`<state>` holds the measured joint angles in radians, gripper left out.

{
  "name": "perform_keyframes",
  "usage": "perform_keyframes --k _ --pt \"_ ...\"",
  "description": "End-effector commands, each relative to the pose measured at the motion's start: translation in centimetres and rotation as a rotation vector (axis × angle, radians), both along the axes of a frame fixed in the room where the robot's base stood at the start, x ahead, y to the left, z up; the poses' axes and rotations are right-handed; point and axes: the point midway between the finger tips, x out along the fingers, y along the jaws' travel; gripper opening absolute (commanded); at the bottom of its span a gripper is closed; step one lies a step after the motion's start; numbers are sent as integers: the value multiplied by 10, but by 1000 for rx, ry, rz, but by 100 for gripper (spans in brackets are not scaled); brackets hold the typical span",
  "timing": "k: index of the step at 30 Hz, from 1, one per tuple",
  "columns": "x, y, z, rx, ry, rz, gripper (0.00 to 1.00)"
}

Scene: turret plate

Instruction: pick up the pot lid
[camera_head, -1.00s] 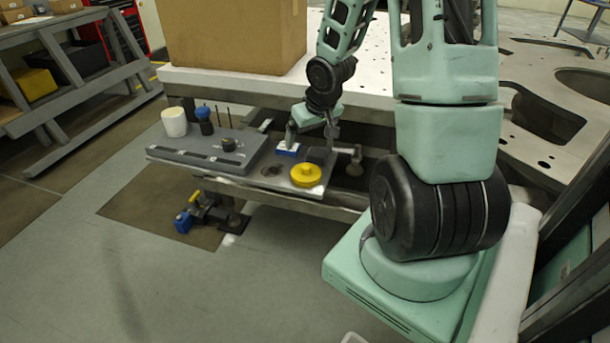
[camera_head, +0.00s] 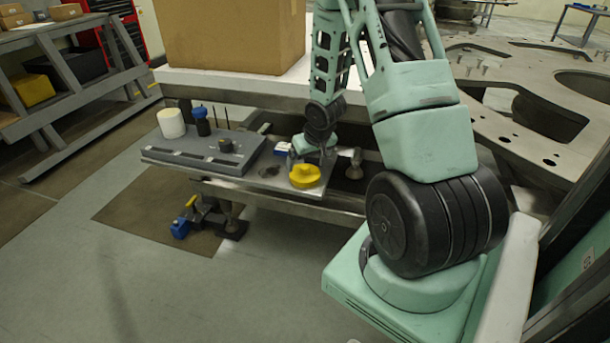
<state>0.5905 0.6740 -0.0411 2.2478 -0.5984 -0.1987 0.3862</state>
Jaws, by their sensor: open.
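The pot lid appears to be the round yellow piece (camera_head: 305,177) near the front right end of the low grey shelf (camera_head: 262,181). My gripper (camera_head: 309,162) points down at the lid's back edge, with its jaws apart. The fingertips are small here and partly lost against the lid and the dark things behind it. I cannot tell whether they touch the lid. Nothing shows held between them.
A blue-and-white block (camera_head: 282,149) sits just left of my gripper. A grey tray (camera_head: 190,160), a white cup (camera_head: 171,123) and a blue-topped bottle (camera_head: 201,122) stand further left. A metal knob fitting (camera_head: 354,163) is close on the right. A cardboard box (camera_head: 232,35) stands on the table above.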

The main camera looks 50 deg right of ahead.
Motion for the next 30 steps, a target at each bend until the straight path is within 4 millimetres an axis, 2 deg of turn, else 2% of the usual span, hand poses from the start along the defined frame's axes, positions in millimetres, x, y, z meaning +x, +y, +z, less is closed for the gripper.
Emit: perform_keyframes --k 9,19,22,30 --pt "16 -6 -39 0 3 0 94" --pt "19 -7 -44 0 0 0 94" --pt "19 -7 -44 0 1 0 67" --pt "19 -7 -43 0 0 0 67"
